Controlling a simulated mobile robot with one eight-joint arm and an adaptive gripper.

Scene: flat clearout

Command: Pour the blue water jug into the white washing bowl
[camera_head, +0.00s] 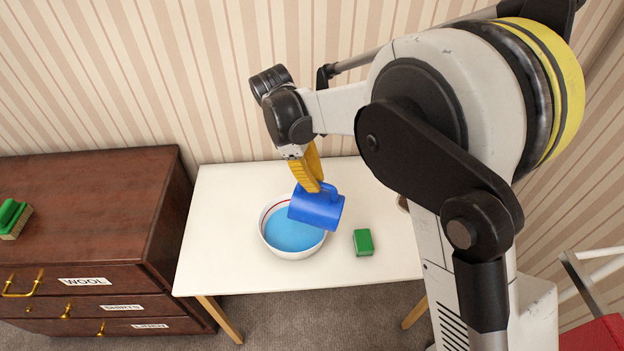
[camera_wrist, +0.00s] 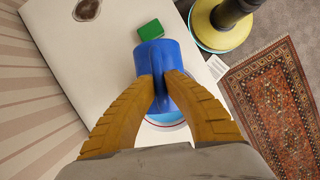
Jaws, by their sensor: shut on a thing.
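The blue water jug (camera_head: 316,207) is tilted well over on its side above the white washing bowl (camera_head: 283,254). The bowl stands on the white table and holds blue water (camera_head: 291,232). My gripper (camera_head: 313,184) is shut on the jug from above. In the wrist view, the yellow fingers of my gripper (camera_wrist: 160,88) close on the jug (camera_wrist: 163,58), and the bowl (camera_wrist: 183,126) shows only in part below them. The jug hides part of the bowl's right rim in the head view. No stream of water can be made out.
A green block (camera_head: 363,242) lies on the white table (camera_head: 225,225) right of the bowl. A dark drawer chest (camera_head: 95,215) with a green brush (camera_head: 14,217) stands at left. The table is clear left of the bowl. A patterned rug (camera_wrist: 275,110) lies on the floor.

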